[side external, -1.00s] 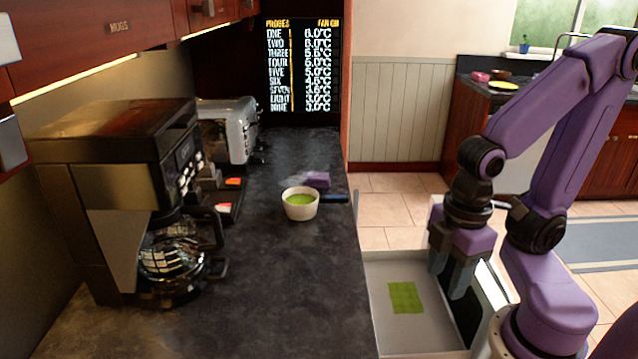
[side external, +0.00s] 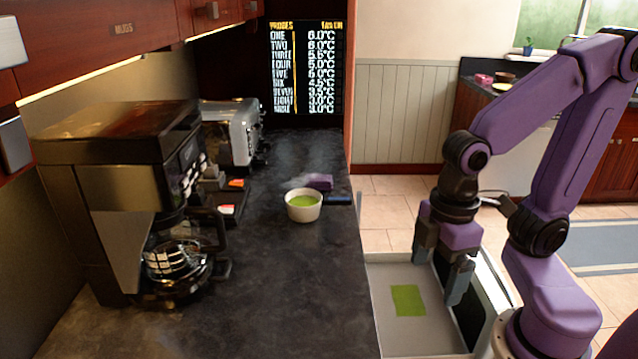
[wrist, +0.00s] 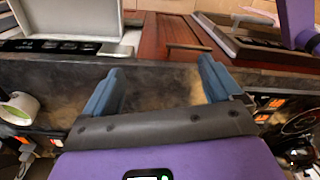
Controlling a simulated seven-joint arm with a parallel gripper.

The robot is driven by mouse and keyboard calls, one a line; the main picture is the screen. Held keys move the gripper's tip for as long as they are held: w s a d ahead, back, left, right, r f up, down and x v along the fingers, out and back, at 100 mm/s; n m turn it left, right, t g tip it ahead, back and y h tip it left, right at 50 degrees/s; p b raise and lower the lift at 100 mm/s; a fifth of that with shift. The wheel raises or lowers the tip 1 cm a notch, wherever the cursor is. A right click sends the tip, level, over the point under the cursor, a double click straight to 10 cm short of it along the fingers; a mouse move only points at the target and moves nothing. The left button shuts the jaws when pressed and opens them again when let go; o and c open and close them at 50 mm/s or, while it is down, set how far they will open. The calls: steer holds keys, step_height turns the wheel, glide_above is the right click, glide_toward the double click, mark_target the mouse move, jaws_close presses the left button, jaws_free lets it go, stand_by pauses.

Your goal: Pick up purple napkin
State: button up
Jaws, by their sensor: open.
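A small folded purple napkin (side external: 318,181) lies on the dark counter, just behind a white bowl (side external: 304,208) with green inside. My gripper (side external: 442,266) is open and empty, fingers pointing down, above the open drawer at the right of the counter. It is well to the right of the napkin and nearer the camera. In the wrist view, my two blue-grey fingers (wrist: 160,70) are spread apart with nothing between them. The bowl (wrist: 18,108) shows at the left edge there. I cannot make out the napkin in the wrist view.
The light drawer (side external: 385,340) holds a flat green cloth (side external: 407,300). A coffee maker (side external: 125,200) and a toaster (side external: 232,130) stand along the counter's left side. A dark blue object (side external: 339,199) lies right of the bowl. The counter's front middle is clear.

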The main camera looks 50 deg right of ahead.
steer(key=w+d+r+m+t+y, duration=0.1)
steer(key=w+r+m, duration=0.1)
steer(key=w, duration=1.2)
steer(key=w+d+r+m+y, duration=0.1)
steer(key=w+r, duration=0.1)
steer(key=w, duration=1.2)
steer(key=w+d+m+t, duration=0.1)
steer(key=w+d, duration=0.4)
steer(key=d, duration=0.4)
steer(key=w+d+m+t, duration=0.15)
steer(key=w+d, duration=0.35)
steer(key=d, duration=0.5)
steer(key=w+d+t, duration=0.2)
steer(key=w+d, duration=0.3)
steer(key=d, duration=0.4)
glide_toward(319, 177)
steer(key=f, duration=0.2)
steer(key=w, duration=0.1)
steer(key=shift+a+f+g+y, duration=0.25)
steer(key=shift+a+f+y, duration=0.1)
steer(key=shift+f+y, duration=0.05)
steer(key=shift+w+x, duration=0.25)
steer(key=shift+x, duration=2.5)
steer(key=shift+d+r, duration=0.1)
steer(key=shift+d, duration=0.05)
steer(key=c, duration=1.1)
